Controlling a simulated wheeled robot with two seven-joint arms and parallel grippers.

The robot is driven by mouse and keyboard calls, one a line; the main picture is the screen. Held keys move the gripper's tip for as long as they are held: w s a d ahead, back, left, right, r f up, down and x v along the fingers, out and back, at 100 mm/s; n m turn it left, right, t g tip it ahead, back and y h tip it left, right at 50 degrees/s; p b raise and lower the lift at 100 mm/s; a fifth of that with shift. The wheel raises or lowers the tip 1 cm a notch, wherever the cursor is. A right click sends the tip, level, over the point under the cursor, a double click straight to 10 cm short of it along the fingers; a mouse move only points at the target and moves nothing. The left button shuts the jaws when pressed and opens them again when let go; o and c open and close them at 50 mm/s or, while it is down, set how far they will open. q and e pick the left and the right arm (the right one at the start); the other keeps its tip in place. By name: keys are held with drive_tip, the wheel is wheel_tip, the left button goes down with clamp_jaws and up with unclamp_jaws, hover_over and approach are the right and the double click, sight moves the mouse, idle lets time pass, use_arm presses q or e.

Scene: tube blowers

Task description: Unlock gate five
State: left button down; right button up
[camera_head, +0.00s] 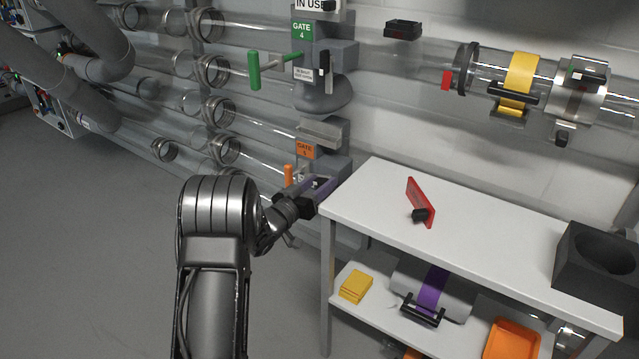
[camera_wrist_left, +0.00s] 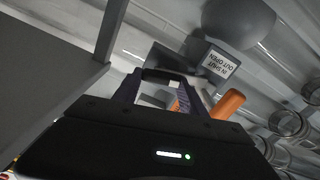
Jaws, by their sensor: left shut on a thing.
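Gate five has an orange label (camera_head: 305,150) on a grey housing, below the green-labelled gate four. Its orange handle (camera_head: 288,175) points upright, left of my left gripper (camera_head: 318,186); it also shows in the wrist view (camera_wrist_left: 228,104), beside the fingers. A sign reading "in shut, out open" (camera_wrist_left: 222,66) sits behind the handle. My left gripper, with purple-grey fingers, is at the front of the gate five housing, shut on a small lock part of the gate. The fingers mostly hide that part. My right gripper is not in view.
A white table (camera_head: 480,240) stands right of the gate, its near corner close to my left gripper. On it are a red tag (camera_head: 420,202) and a black block (camera_head: 597,262). Clear tubes run along the wall. The floor at left is free.

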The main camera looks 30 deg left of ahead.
use_arm(q)
drive_tip(key=n, duration=0.3)
drive_tip(key=shift+a+n+p, duration=0.15)
drive_tip(key=shift+n+p, duration=0.2)
drive_tip(key=shift+n, duration=0.05)
drive_tip(key=n+p, duration=0.1)
drive_tip(key=n, duration=0.2)
drive_tip(key=shift+f+n, duration=0.1)
drive_tip(key=shift+n, duration=0.2)
drive_tip(key=n+p, duration=0.1)
drive_tip(key=n, duration=0.2)
drive_tip(key=shift+n, duration=0.3)
drive_tip(key=shift+f+n+p, duration=0.15)
drive_tip(key=shift+n+p, duration=0.35)
drive_tip(key=shift+n, duration=0.6)
drive_tip(key=shift+f+n+p, duration=0.1)
drive_tip(key=shift+n+p, duration=0.4)
drive_tip(key=shift+n, duration=0.6)
drive_tip(key=c, duration=0.6)
unclamp_jaws()
drive_tip(key=shift+c, duration=0.2)
drive_tip(key=shift+s+r, duration=0.1)
